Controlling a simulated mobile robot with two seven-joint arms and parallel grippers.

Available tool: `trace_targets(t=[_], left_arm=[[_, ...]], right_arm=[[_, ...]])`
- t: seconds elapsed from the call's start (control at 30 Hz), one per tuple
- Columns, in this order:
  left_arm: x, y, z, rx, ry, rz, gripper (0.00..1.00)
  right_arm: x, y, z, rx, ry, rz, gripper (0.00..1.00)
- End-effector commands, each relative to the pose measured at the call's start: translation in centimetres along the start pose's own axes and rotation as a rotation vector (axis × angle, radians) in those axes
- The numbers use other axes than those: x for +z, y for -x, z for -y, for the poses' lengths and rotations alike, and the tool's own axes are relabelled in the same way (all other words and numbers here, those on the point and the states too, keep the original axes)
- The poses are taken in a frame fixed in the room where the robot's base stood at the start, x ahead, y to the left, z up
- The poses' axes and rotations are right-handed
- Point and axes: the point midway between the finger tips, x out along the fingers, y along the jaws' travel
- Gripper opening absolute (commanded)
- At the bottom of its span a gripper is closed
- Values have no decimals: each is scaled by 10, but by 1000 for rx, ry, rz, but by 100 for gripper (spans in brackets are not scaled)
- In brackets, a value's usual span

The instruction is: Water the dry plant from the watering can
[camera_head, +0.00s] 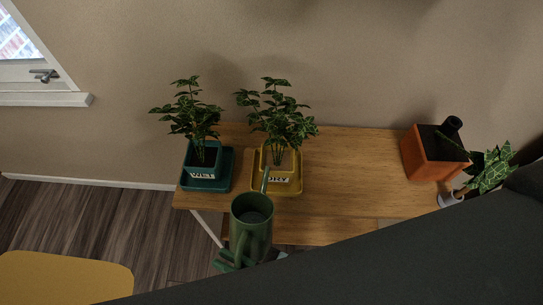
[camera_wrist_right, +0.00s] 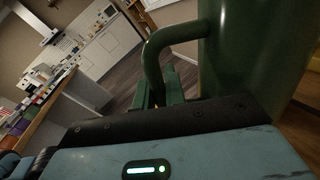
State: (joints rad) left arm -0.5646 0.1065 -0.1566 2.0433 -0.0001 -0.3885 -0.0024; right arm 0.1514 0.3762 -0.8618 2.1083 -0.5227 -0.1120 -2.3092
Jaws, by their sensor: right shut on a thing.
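The dry plant (camera_head: 275,115) stands in a yellow pot labelled DRY (camera_head: 279,179) on a yellow saucer (camera_head: 295,188) on the wooden cabinet. The green watering can (camera_head: 252,215) is in front of the cabinet's near edge. Its spout (camera_head: 265,180) points at the yellow pot and overlaps it in the head view; I cannot tell the gap. No water stream shows. My right gripper (camera_head: 241,256) is shut on the can's handle, which shows with the can's body (camera_wrist_right: 250,50) in the right wrist view. My left gripper is not in view.
A second plant in a teal pot labelled WET (camera_head: 202,173) stands close left on a teal saucer (camera_head: 218,183). An orange planter (camera_head: 425,160) and a small potted plant (camera_head: 490,168) are at the right. The cabinet top (camera_head: 355,175) is clear between. A yellow surface (camera_head: 60,278) is lower left.

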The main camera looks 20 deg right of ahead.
Motion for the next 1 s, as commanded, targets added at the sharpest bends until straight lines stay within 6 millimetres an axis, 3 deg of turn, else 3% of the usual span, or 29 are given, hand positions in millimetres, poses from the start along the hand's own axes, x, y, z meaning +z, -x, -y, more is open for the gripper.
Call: trace_targets(t=[1.0], left_arm=[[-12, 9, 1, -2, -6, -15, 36]], right_arm=[[18, -1, 2, 2, -56, -10, 0]])
